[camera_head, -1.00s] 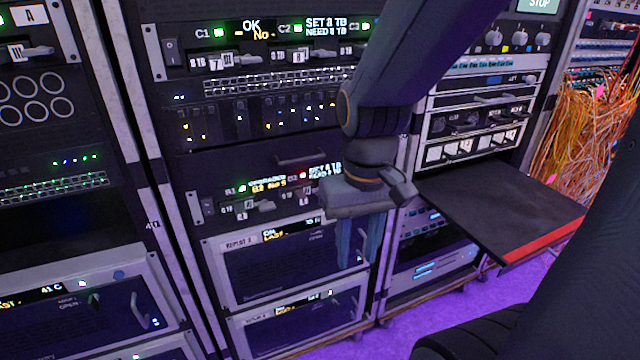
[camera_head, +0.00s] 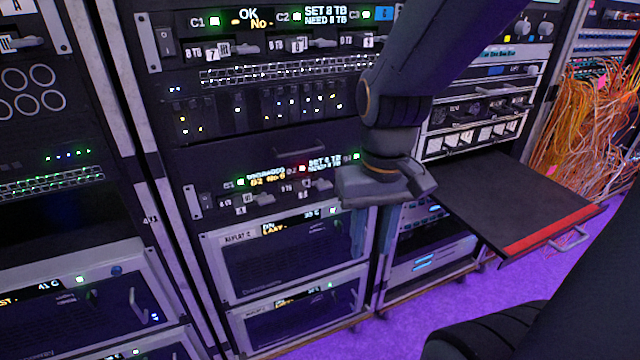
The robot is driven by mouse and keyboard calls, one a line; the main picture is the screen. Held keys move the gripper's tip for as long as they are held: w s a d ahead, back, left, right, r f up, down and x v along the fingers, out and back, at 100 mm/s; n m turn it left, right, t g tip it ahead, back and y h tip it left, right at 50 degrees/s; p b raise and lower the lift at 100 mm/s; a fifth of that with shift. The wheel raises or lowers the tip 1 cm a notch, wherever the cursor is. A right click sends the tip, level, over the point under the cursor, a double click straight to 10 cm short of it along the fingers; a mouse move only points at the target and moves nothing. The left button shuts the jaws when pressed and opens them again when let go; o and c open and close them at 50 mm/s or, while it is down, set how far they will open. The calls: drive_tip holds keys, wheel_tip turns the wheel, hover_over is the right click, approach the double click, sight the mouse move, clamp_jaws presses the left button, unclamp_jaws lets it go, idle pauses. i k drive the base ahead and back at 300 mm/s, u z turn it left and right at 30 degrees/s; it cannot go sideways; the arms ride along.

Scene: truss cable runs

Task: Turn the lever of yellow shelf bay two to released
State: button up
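Two drive shelves with small levers sit in the middle rack. The lower shelf (camera_head: 236,214) has dim amber and green displays, and its bay levers (camera_head: 264,199) and (camera_head: 321,184) stick out. The upper shelf (camera_head: 172,68), marked C1 to C3, has levers (camera_head: 248,47) and (camera_head: 326,43). I see no clear yellow marking, so I cannot tell which shelf is the yellow one. Lever settings are too small to read. My gripper (camera_head: 371,258) is open and empty, pointing down, right of the lower shelf's levers. My wrist and arm hide the right ends of both shelves.
A black pull-out tray (camera_head: 520,190) with a red front strip juts out at right. Orange cables (camera_head: 590,130) hang beyond it. Handled units (camera_head: 290,255) sit below the lower shelf. Purple floor (camera_head: 420,310) shows at the lower right.

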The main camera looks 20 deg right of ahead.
sight(320, 184)
drive_tip(key=u, duration=0.7)
drive_tip(key=k, duration=0.95)
drive_tip(key=u, duration=0.05)
